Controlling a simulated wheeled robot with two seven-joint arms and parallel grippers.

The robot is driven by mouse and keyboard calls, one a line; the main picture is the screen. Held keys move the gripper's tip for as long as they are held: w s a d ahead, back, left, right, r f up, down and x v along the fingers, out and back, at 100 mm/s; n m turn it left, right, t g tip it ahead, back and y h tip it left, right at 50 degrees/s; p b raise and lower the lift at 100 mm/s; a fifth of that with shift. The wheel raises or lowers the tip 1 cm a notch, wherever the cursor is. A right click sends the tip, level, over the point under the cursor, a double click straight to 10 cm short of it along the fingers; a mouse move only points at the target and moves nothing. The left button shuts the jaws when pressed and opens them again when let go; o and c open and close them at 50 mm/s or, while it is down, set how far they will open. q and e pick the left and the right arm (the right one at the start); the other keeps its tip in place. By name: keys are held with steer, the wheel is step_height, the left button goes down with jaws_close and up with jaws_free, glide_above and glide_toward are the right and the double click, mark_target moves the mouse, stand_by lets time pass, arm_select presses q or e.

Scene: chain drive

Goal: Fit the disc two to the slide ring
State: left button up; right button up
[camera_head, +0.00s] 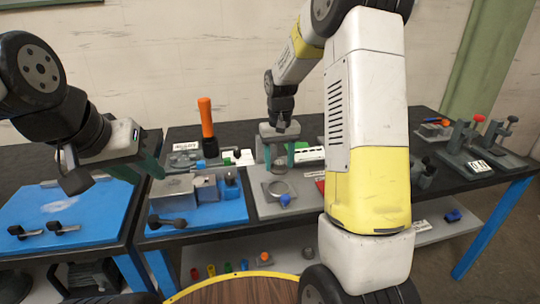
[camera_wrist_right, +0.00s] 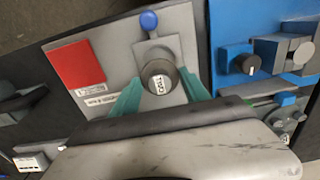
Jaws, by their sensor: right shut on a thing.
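My right gripper (camera_head: 281,160) points down over a grey plate near the middle of the table. In the right wrist view its two teal fingers (camera_wrist_right: 160,92) are shut on a round dark disc (camera_wrist_right: 149,70) with a white label on top, which I take for disc two. The label is too small to read surely. I cannot tell whether the disc touches the ring. My left gripper (camera_head: 135,168) hangs above the left table; its jaw gap is unclear.
A blue board (camera_head: 215,212) with metal blocks and a black knob lies left of the plate. An orange-handled tool (camera_head: 206,125) stands behind it. A red square (camera_wrist_right: 75,64) lies beside the disc in the wrist view. Clamp stands (camera_head: 462,135) are at far right.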

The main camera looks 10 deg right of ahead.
glide_above(278, 189)
steer(key=shift+d+f, duration=0.1)
steer(key=shift+f, duration=2.75)
steer(key=shift+f, duration=0.6)
steer(key=shift+r, duration=0.35)
steer(key=shift+f, duration=0.45)
stand_by(1.4)
steer(key=shift+r, duration=0.45)
steer(key=shift+f, duration=0.5)
stand_by(1.3)
